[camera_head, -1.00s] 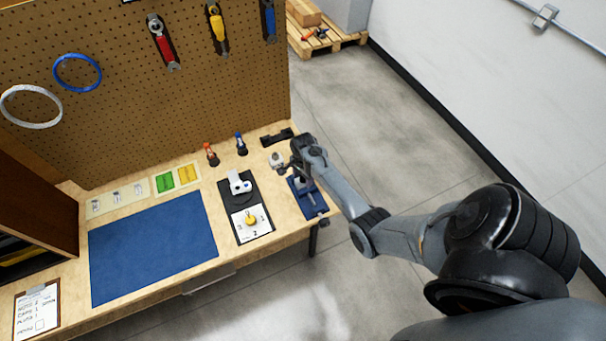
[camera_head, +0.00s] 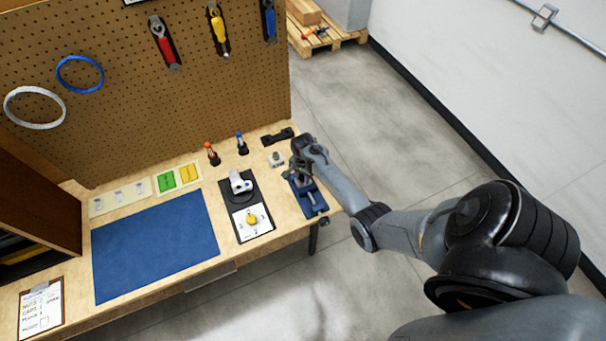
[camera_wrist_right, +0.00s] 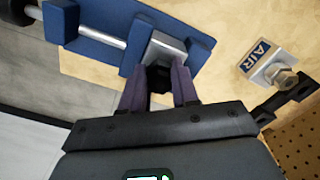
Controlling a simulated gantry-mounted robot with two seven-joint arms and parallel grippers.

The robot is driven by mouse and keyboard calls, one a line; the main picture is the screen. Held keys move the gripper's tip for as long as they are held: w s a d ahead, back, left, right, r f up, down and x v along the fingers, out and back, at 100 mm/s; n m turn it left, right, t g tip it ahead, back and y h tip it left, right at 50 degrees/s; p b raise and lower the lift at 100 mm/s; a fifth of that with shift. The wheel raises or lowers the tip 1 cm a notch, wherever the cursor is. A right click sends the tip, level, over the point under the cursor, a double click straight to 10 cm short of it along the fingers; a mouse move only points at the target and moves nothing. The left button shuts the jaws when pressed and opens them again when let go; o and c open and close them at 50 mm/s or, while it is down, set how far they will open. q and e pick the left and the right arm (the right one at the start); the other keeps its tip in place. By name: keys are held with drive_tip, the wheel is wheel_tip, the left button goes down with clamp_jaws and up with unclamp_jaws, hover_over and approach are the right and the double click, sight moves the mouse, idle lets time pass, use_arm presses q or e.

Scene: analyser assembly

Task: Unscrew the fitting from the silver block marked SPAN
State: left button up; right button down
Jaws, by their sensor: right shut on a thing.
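My right gripper (camera_head: 299,174) is over the blue vise (camera_head: 312,203) at the right end of the bench. In the right wrist view, its purple-grey fingers (camera_wrist_right: 159,90) are shut on a dark fitting (camera_wrist_right: 158,78). The fitting is at a silver block (camera_wrist_right: 163,48) in the jaws of the vise (camera_wrist_right: 100,32). No marking on this block can be read. Another silver block (camera_wrist_right: 268,66), marked AIR, with a metal fitting on it, stands apart from the vise. It also shows in the head view (camera_head: 277,159). My left gripper is out of view.
A black holder (camera_head: 277,137) lies behind the AIR block. A black board with a white gauge card (camera_head: 262,232) and a yellow knob lies left of the vise. Orange-handled (camera_head: 212,153) and blue-handled (camera_head: 241,143) tools stand behind. The blue mat (camera_head: 155,245) is bare.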

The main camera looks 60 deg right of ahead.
sight(303, 176)
drive_tip(key=shift+n, duration=0.6)
drive_tip(key=shift+r+n+p, duration=0.15)
drive_tip(key=shift+n+p, duration=0.45)
drive_tip(key=shift+n, duration=0.2)
drive_tip(key=shift+s+n+p, duration=0.1)
drive_tip(key=shift+n+p, duration=0.2)
drive_tip(key=shift+n, duration=0.9)
drive_tip(key=shift+r+p, duration=1.35)
drive_tip(key=shift+p, duration=0.25)
drive_tip(key=shift+r+p, duration=1)
drive_tip(key=shift+p, duration=0.15)
